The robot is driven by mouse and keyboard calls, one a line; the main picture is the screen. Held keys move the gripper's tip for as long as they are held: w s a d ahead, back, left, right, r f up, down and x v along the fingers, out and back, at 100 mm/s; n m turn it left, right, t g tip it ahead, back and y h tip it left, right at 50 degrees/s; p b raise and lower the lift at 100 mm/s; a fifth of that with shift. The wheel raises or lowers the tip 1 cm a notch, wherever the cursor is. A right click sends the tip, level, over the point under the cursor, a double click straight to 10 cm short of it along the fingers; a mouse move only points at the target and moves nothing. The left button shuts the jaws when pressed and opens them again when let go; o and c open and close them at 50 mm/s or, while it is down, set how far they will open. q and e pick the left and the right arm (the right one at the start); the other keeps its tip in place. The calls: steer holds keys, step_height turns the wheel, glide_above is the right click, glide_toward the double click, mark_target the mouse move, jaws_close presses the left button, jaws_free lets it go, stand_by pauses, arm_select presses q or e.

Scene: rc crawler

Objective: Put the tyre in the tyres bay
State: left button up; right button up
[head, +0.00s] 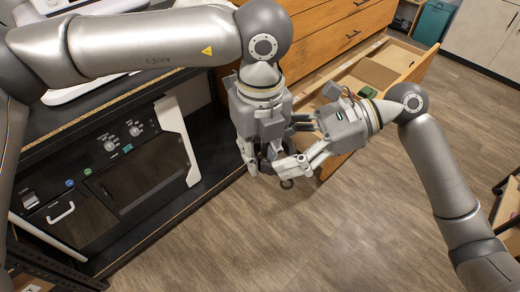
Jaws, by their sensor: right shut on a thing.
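My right gripper (287,169) reaches in from the right, its fingers pointing left and down. It is shut on a small dark ring, which looks like the tyre (287,184), at its fingertips. My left gripper (262,166) points down right beside it, close to the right fingers. Dark parts show between the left fingers, and I cannot tell whether it is open or shut. An open wooden drawer (408,58) lies behind the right gripper, with dividers inside. No bay label is readable, and the grippers and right wrist hide its near end.
A green item (368,92) lies in the drawer. A black bench (205,150) holding a dark appliance (135,160) stands on the left. A teal bin (433,22) is at the back right. The wood floor (350,225) in front is clear.

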steer(key=o, duration=1)
steer(key=shift+c, duration=0.2)
steer(key=shift+o, duration=0.3)
